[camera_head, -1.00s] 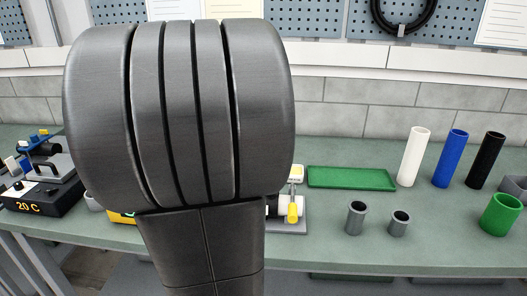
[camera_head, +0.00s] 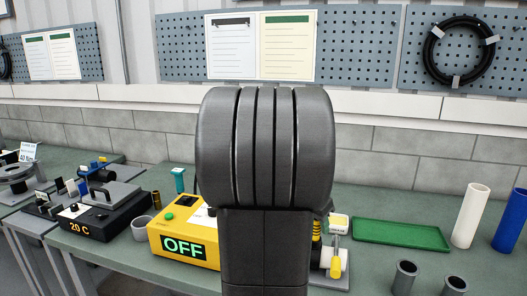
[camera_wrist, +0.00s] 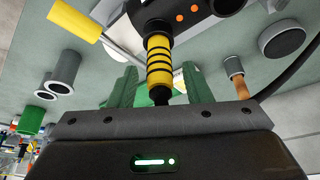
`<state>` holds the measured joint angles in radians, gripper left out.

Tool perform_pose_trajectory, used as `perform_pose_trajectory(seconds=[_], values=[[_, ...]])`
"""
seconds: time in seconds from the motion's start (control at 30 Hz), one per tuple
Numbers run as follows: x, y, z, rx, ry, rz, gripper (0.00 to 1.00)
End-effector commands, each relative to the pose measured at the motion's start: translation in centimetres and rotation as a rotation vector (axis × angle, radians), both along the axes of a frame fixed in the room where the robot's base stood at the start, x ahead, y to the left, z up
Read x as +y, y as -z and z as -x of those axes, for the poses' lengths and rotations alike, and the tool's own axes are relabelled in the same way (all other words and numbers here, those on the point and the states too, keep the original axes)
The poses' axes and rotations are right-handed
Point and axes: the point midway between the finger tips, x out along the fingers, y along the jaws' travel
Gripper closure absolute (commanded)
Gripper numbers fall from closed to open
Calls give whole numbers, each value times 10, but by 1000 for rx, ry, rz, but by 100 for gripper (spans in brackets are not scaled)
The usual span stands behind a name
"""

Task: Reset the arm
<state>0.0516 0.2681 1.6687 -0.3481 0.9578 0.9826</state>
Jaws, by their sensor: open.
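My arm's dark grey link fills the middle of the head view and hides part of the bench; my gripper is not seen there. In the wrist view my gripper (camera_wrist: 158,78) shows at the centre, its two green fingers apart. A yellow-and-black striped handle (camera_wrist: 159,62) stands in line with the gap between them. The fingers do not close on it, and I cannot tell how far it is from them. In the head view a striped yellow-and-black piece (camera_head: 317,229) shows just right of my arm.
A yellow box reading OFF (camera_head: 184,246) and a black unit reading 20 C (camera_head: 95,222) stand left of my arm. A green tray (camera_head: 400,235), a white tube (camera_head: 470,215), a blue tube (camera_head: 512,222) and grey cups (camera_head: 404,277) are to the right.

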Motion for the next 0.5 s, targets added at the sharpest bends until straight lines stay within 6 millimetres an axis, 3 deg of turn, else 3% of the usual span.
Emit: perform_pose_trajectory(seconds=[0.07, 0.23, 0.5], values=[[-3, 15, -2, 3, 1, 0, 55], [-3, -10, -3, -4, 0, 0, 55], [-2, -20, -2, 1, 0, -1, 55]])
